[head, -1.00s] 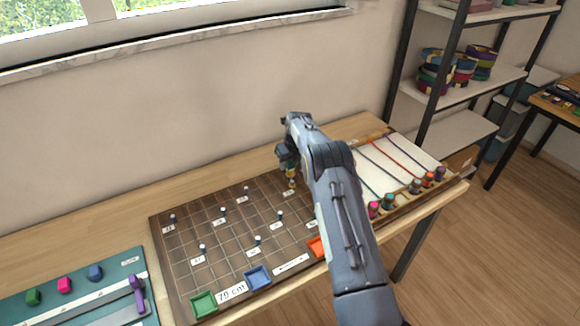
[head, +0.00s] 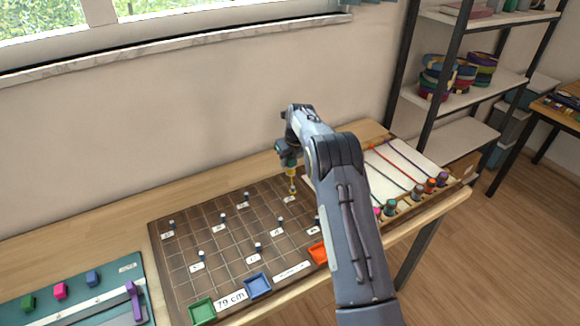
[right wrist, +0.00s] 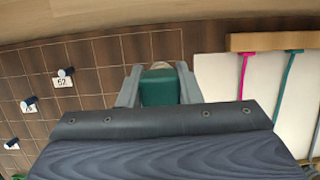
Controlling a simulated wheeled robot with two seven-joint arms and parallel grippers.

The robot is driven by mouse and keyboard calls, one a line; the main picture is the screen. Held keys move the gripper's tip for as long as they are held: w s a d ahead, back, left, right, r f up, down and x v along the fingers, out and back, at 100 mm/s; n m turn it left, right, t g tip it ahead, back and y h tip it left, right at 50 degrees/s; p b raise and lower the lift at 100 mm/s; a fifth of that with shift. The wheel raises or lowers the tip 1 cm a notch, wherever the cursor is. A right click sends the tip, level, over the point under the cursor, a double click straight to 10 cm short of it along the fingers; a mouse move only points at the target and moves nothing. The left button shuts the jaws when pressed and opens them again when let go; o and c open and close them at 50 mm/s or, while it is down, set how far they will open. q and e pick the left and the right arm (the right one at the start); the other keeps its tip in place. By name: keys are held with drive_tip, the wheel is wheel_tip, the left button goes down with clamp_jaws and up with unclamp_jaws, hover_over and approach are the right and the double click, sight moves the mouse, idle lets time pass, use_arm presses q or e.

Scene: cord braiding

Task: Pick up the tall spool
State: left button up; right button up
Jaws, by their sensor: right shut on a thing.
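My right gripper (head: 289,160) points down over the right part of the brown grid board (head: 185,262). My left gripper is not in view.
Several short dark pegs with white tops, like this one (head: 223,217), stand on the board. Green (head: 203,309), blue (head: 258,284) and orange (head: 318,251) trays line its front. A white panel with coloured cords (head: 405,165) lies right. A teal mat (head: 120,275) lies left.

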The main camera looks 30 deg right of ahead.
drive_tip(key=s+a+r+b, duration=0.3)
drive_tip(key=s+a+r, duration=0.3)
drive_tip(key=s, duration=0.4)
drive_tip(key=shift+v, duration=0.95)
drive_tip(key=shift+w, duration=0.15)
drive_tip(key=w+d+p, duration=0.2)
drive_tip(key=w+p, duration=0.1)
drive_tip(key=w+d+p, duration=0.1)
drive_tip(key=w+p, duration=0.2)
drive_tip(key=p, duration=0.1)
drive_tip(key=w+d+p, duration=0.2)
drive_tip(key=w+p, duration=0.1)
drive_tip(key=shift+w+d+f, duration=0.15)
drive_tip(key=shift+w+d, duration=0.2)
drive_tip(key=shift+w+d+f+p, duration=0.1)
drive_tip(key=shift+w+d+p, duration=0.25)
drive_tip(key=shift+w+p, duration=0.15)
drive_tip(key=shift+w+d+f+p, duration=0.1)
drive_tip(key=shift+w+d+p, duration=0.25)
drive_tip(key=shift+w, duration=0.25)
